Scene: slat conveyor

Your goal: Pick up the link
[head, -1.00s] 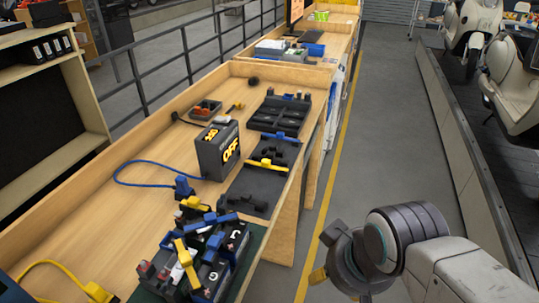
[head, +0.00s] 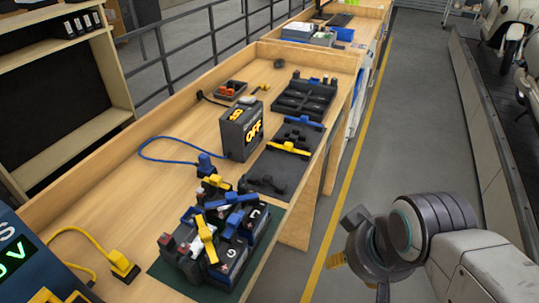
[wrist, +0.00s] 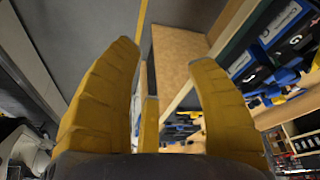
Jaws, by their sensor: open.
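Several link-like pieces lie on a dark mat (head: 254,166) along the bench's right edge: a blue one (head: 303,121), a yellow one (head: 288,148) and a black one (head: 265,183). I cannot tell which is the link of the task. Other blue and yellow pieces sit on a cluster of dark batteries (head: 229,258) at the near end. My gripper shows its yellow fingers spread and empty in the wrist view (wrist: 165,62). In the head view it hangs over the aisle, right of the bench and apart from it, partly hidden by my own arm.
The grey aisle floor (head: 415,130) is clear. Scooters (head: 495,35) stand at the right.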

